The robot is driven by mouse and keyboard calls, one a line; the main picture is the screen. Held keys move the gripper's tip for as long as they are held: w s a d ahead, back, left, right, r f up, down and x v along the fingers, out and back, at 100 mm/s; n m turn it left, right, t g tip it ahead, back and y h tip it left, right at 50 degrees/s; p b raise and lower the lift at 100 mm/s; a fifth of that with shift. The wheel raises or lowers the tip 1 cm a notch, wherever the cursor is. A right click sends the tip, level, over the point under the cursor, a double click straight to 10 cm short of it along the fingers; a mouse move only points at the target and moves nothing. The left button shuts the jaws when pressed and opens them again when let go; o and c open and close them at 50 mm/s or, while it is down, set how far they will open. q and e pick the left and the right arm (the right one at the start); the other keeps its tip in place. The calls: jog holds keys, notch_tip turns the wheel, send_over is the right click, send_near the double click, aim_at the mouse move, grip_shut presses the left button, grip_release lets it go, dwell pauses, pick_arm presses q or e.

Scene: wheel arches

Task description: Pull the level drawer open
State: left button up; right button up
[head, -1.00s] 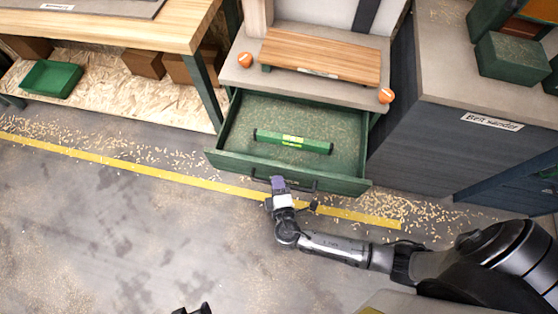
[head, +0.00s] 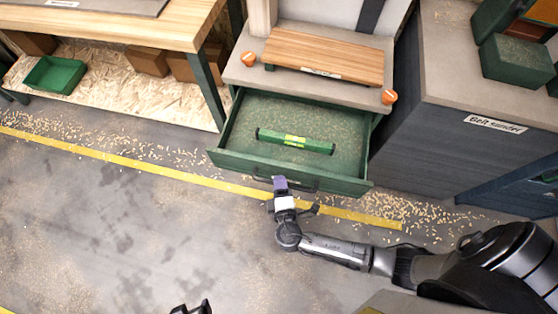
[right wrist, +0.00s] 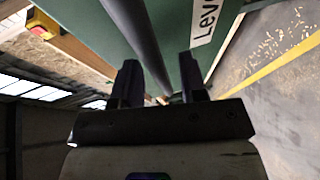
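The green level drawer (head: 225,160) stands pulled out below the bench top, and a bright green spirit level (head: 295,141) lies inside it. Its dark bar handle (head: 300,187) is on the front panel. In the right wrist view, the handle bar (right wrist: 133,30) runs between the two fingertips of the right gripper (right wrist: 160,75), which stand apart with a gap beside the bar. The drawer front (right wrist: 172,25) shows behind, with part of a "Level" label (right wrist: 205,18). My left gripper (head: 192,308) is only partly visible at the bottom edge.
A wooden board (head: 325,57) and two orange knobs sit on the bench above the drawer. A grey belt sander cabinet (head: 440,140) stands close on the right, a wooden workbench (head: 110,30) on the left. The floor in front is clear apart from shavings.

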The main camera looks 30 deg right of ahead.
jog(key=p+v, duration=0.2)
jog(key=v, duration=1.1)
jog(key=shift+d, duration=0.1)
notch_tip(320, 180, down, 3)
jog(key=s+d+m+g+y, duration=0.1)
jog(key=s+d+m+g, duration=0.2)
jog(key=g, duration=0.5)
jog(key=s+d+r+m+g+y+p, duration=0.1)
jog(key=d+r+m+y+p, duration=0.25)
jog(key=r, duration=0.55)
jog(key=s+d+r+m+g+y+p, duration=0.1)
jog(key=d+r+m+g+y+p, duration=0.1)
jog(key=d+r+m+p, duration=0.45)
notch_tip(320, 180, up, 39)
jog(key=a+n+p, duration=0.2)
jog(key=p, duration=3.3)
jog(key=shift+s+n, duration=0.25)
jog(key=shift+n, duration=0.15)
